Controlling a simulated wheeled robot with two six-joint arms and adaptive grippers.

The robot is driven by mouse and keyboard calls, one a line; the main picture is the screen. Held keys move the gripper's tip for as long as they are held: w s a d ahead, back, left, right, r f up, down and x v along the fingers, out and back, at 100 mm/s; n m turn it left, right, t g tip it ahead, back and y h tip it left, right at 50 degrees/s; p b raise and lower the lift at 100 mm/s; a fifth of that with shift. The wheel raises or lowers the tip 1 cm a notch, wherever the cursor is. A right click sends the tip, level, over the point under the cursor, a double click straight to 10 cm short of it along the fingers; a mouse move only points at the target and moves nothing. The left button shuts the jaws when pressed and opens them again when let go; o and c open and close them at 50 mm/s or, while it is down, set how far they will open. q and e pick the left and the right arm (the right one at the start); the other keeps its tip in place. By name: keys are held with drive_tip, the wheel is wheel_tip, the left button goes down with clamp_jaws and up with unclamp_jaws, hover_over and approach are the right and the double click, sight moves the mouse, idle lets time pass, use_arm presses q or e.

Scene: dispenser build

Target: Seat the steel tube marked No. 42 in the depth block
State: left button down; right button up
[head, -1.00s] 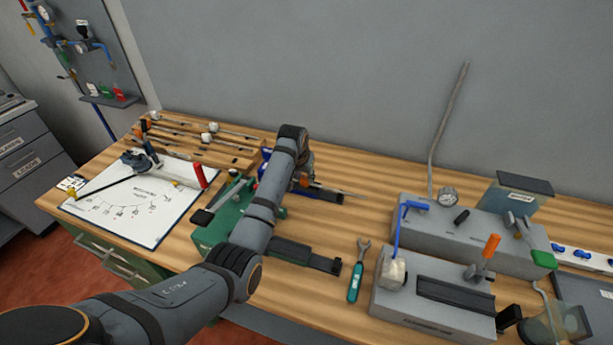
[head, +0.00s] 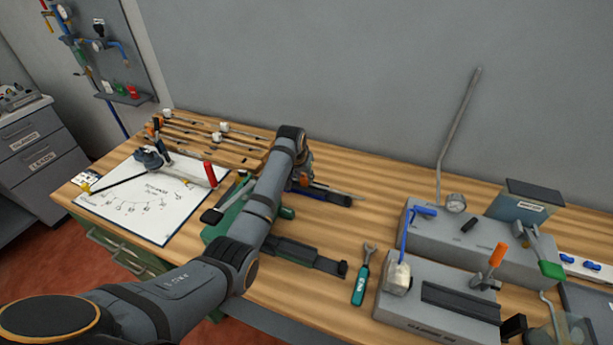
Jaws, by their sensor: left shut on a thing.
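My left gripper (head: 303,180) is beyond its wrist, low over the middle of the bench and partly hidden by my arm. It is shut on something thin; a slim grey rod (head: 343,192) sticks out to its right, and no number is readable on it. A black bar with a blue part (head: 330,197) lies just below the rod; I cannot tell whether they touch. Grey blocks stand at the right: a front one with a black channel (head: 412,314) and a rear one with a gauge (head: 478,238). I cannot tell which is the depth block. My right gripper is not in view.
A wooden rack (head: 252,161) with rods and white tags stands at the back left, behind a white marked sheet (head: 120,205). A green fixture (head: 226,222) lies under my arm. Bare wood (head: 385,215) separates gripper and blocks.

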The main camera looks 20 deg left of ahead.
sight(301, 178)
use_arm(q)
drive_tip(key=shift+a, duration=0.55)
drive_tip(key=c, duration=1)
unclamp_jaws()
drive_tip(key=o, duration=0.3)
drive_tip(key=shift+o, duration=0.2)
drive_tip(key=shift+r+p, duration=0.25)
drive_tip(key=shift+p, duration=0.05)
drive_tip(key=shift+r+p, duration=0.55)
drive_tip(key=shift+p, duration=0.05)
wheel_tip(301, 178, up, 6)
drive_tip(key=p, duration=0.6)
drive_tip(key=shift+f+p, duration=0.25)
drive_tip(key=shift+p, duration=0.1)
